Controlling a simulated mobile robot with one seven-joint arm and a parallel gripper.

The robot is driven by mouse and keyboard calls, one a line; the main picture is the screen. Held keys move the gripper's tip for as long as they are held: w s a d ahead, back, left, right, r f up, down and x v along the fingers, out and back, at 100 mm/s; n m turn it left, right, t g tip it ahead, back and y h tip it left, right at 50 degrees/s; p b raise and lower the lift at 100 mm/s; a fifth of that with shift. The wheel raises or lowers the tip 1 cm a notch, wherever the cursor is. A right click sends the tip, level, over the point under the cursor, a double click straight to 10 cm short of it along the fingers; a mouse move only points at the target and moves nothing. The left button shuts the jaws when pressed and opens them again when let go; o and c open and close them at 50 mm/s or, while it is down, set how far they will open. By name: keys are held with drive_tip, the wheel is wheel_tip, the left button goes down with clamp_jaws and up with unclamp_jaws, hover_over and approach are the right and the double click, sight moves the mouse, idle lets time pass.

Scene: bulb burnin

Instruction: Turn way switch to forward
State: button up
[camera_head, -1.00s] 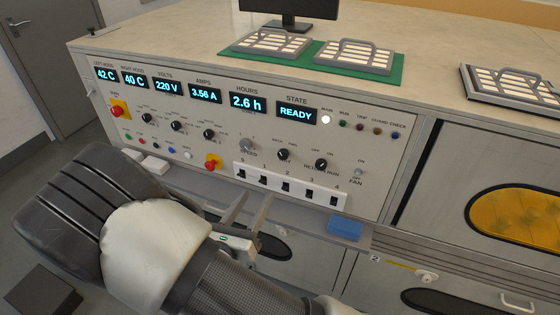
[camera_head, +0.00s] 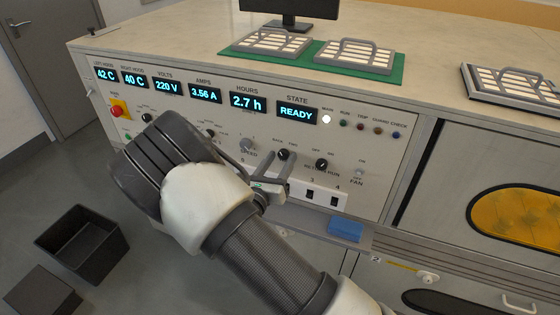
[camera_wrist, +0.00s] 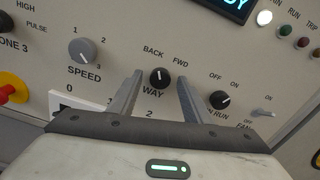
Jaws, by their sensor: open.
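The way switch (camera_wrist: 159,78) is a black rotary knob with a white pointer mark, labelled BACK and FWD above and WAY below. In the wrist view its mark points up and slightly left, toward the BACK side. It also shows in the head view (camera_head: 283,155), just above my gripper. My gripper (camera_wrist: 160,85) is open, one finger on each side of the knob, with clear panel between each finger and the knob. In the head view my gripper (camera_head: 277,168) is in front of the panel below the knob; whether it touches the panel I cannot tell.
The speed knob (camera_wrist: 82,52) is left of the fingers and the return run knob (camera_wrist: 220,99) is close right. The fan switch (camera_head: 359,173) is farther right. A white strip of rocker switches (camera_head: 325,196) lies below. A blue block (camera_head: 346,229) sits on the ledge.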

drive_tip(key=shift+c, duration=0.3)
drive_tip(key=c, duration=1)
drive_tip(key=shift+m, duration=0.3)
drive_tip(key=m+b, duration=0.1)
drive_tip(key=m, duration=0.1)
drive_tip(key=shift+f+m+b, duration=0.15)
drive_tip(key=shift+m+b, duration=0.15)
drive_tip(key=m+b, duration=0.2)
drive_tip(key=m, duration=0.1)
drive_tip(key=shift+m, duration=0.4)
drive_tip(key=m+b, duration=0.3)
drive_tip(key=shift+m+b, duration=0.9)
